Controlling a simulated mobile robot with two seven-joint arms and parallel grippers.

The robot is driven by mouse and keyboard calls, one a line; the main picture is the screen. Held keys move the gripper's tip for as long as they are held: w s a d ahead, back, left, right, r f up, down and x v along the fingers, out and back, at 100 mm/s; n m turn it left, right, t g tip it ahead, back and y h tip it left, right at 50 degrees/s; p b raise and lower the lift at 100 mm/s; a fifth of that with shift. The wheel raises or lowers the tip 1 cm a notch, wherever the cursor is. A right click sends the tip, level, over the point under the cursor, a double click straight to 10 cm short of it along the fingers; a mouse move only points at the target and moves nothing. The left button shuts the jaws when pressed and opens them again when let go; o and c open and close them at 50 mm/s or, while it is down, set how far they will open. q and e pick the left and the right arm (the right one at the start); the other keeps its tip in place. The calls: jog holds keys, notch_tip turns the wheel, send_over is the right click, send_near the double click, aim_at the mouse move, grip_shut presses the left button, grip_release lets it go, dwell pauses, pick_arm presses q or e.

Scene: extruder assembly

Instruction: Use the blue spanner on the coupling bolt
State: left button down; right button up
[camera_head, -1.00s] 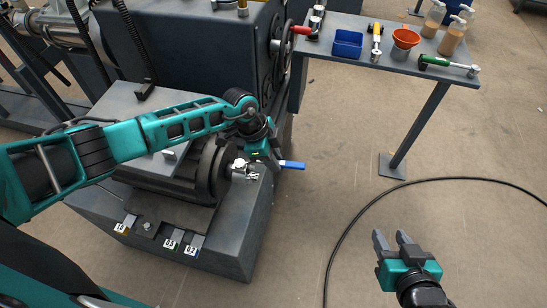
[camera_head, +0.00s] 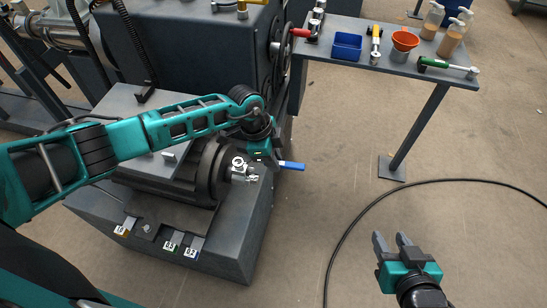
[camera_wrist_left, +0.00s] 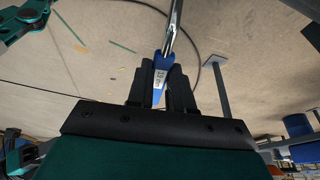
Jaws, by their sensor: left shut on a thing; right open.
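The blue spanner (camera_head: 291,166) is in my left gripper (camera_head: 268,160), its blue handle end sticking out to the right in the head view. In the left wrist view the fingers (camera_wrist_left: 162,90) are shut on its blue handle (camera_wrist_left: 161,72), with the metal shank running up out of the picture. The spanner's metal ring end (camera_head: 238,162) is at the round coupling (camera_head: 210,168) on the machine's front. A metal bolt piece (camera_head: 250,178) shows just below it; whether the ring is seated on a bolt I cannot tell. My right gripper (camera_head: 392,243) is open and empty over the floor.
The side table (camera_head: 345,68) at the upper right holds a blue bin (camera_head: 347,45), a yellow-handled tool (camera_head: 376,38), an orange funnel (camera_head: 404,40), a green-handled tool (camera_head: 440,65) and bottles. A black cable (camera_head: 400,188) curves over the otherwise open floor.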

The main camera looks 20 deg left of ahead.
pick_arm(q)
jog(key=shift+r, duration=0.25)
jog(key=shift+r, duration=2.4)
